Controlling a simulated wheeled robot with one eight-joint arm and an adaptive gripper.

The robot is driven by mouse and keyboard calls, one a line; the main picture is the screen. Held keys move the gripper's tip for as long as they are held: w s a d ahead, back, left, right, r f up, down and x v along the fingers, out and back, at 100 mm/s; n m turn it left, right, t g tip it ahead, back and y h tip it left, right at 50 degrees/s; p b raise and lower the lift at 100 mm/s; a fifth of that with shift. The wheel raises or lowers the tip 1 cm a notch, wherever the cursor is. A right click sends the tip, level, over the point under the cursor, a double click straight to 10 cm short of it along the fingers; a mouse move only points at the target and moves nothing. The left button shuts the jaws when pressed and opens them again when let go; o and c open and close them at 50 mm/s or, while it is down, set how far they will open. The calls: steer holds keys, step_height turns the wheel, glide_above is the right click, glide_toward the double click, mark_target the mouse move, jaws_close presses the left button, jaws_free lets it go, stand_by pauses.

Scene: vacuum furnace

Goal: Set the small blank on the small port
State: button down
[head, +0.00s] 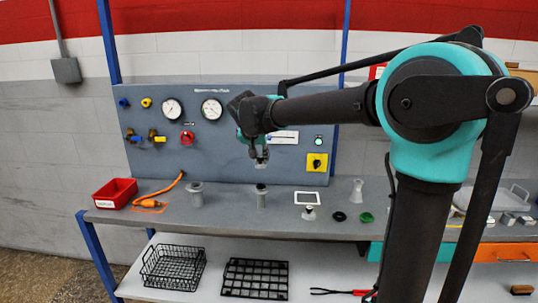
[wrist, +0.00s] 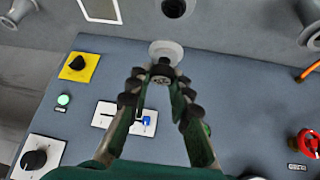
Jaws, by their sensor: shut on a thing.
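My gripper (head: 261,152) is shut on a small grey disc-shaped blank (wrist: 165,50), gripping its dark knob between the fingertips. In the wrist view my gripper (wrist: 162,76) points down with the disc just beyond its tips. In the head view the blank (head: 262,162) hangs above the bench, apart from it. The small port (head: 261,198) is a narrow grey upright tube with a dark top, standing below the held blank. In the wrist view the small port (wrist: 173,8) shows its dark bore at the top edge, apart from the blank.
A wider flanged port (head: 195,197) stands to the left. A white-framed square (head: 307,197), a black ring (head: 340,216), a green ring (head: 367,217) and a pale flared piece (head: 357,190) lie to the right. The gauge panel (head: 225,163) rises close behind.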

steer(key=shift+f, duration=3.85)
steer(key=shift+f, duration=0.2)
steer(key=c, duration=1.3)
jaws_free()
steer(key=v, duration=1.2)
steer(key=shift+w+d, duration=0.1)
steer(key=shift+d, duration=0.05)
